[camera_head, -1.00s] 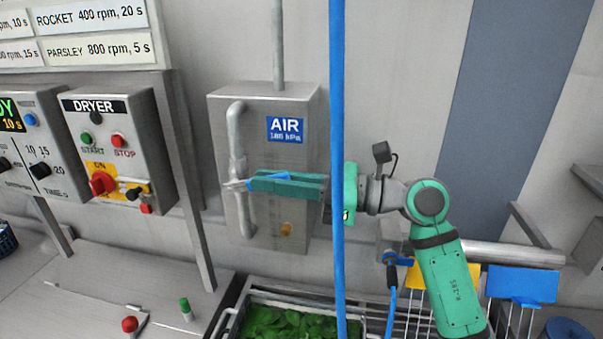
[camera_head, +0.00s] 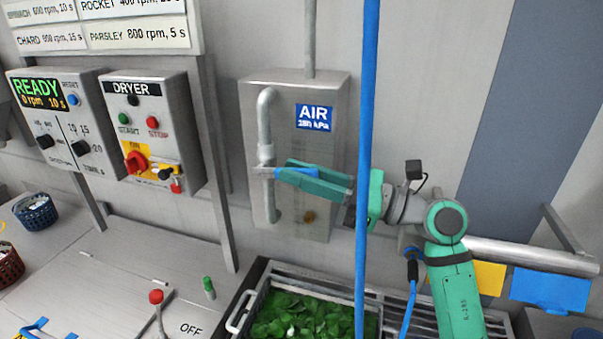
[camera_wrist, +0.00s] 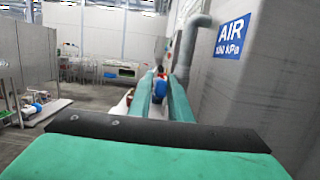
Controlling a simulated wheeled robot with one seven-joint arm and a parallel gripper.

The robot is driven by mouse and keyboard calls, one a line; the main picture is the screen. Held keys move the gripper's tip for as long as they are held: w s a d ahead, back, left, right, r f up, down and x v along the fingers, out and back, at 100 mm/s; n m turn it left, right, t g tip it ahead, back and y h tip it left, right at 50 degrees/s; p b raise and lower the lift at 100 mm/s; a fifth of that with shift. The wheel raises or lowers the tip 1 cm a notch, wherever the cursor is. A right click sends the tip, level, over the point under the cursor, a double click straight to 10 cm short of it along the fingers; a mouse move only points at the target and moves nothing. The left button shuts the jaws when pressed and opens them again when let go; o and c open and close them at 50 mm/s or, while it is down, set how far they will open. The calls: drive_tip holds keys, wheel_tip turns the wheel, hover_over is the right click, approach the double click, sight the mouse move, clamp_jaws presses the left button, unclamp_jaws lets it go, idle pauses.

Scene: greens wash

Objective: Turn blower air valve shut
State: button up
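The air valve sits on a grey vertical pipe (camera_head: 265,120) in front of the steel box with the blue AIR sign (camera_head: 314,117). Its blue lever (camera_head: 297,174) sticks out to the right from the pipe, roughly crosswise to it. My gripper (camera_head: 298,176) reaches in from the right, its two teal fingers on either side of the lever. In the wrist view the blue lever (camera_wrist: 160,88) shows between the fingertips and seems to fill the gap. The fingers hide part of the lever.
A blue hose (camera_head: 366,120) hangs in front of my gripper. Left is the DRYER panel (camera_head: 150,105) with a red knob. Below is a crate of greens (camera_head: 240,318). A horizontal steel bar (camera_head: 530,254) with hanging tags lies to the right.

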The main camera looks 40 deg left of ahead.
drive_tip(key=shift+d, duration=0.15)
drive_tip(key=v, duration=1)
drive_tip(key=shift+w+d, duration=0.15)
drive_tip(key=shift+d, duration=0.1)
drive_tip(key=shift+c, duration=0.4)
